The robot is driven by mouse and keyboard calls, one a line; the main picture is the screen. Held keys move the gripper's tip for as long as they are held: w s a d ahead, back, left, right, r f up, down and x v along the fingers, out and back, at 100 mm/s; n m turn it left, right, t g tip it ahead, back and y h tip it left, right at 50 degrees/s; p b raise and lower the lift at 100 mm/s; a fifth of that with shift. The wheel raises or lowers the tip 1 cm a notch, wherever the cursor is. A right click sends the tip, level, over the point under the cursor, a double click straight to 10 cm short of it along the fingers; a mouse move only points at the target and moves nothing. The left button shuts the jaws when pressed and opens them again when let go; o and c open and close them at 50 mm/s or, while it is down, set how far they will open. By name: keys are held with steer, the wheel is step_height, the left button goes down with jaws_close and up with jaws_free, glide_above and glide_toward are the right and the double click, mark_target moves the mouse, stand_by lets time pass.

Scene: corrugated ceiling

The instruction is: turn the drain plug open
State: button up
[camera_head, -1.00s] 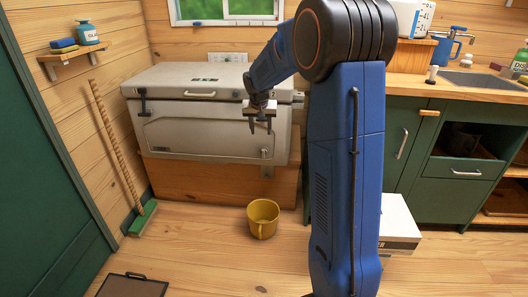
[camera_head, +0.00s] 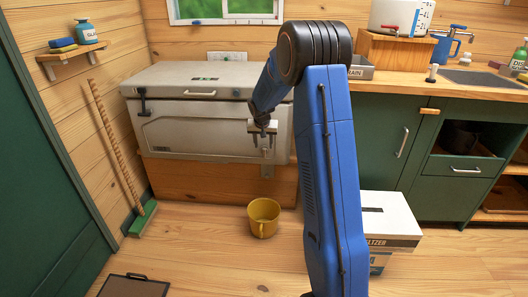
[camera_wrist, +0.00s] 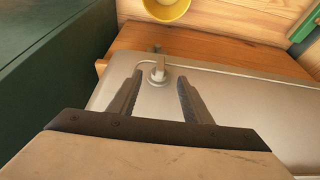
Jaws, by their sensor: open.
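The drain plug (camera_wrist: 158,73) is a small pale metal fitting with a raised handle, low on the front of the grey chest cooler (camera_head: 185,130). In the wrist view it sits between and just ahead of my gripper's fingertips (camera_wrist: 159,80). The two dark fingers are spread, one on each side of the plug, with a gap to it. I cannot tell the exact depth. In the head view my gripper (camera_head: 263,142) hangs in front of the cooler's lower right front and partly hides the plug.
A yellow bucket (camera_head: 263,218) stands on the floor below the plug. The cooler rests on a wooden base (camera_head: 205,180). Green cabinets (camera_head: 390,135) and a white box (camera_head: 388,215) stand to the right. A broom (camera_head: 115,150) leans at the left.

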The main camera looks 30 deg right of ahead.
mark_target(264, 149)
steer(key=shift+x, duration=3.1)
steer(key=c, duration=1.1)
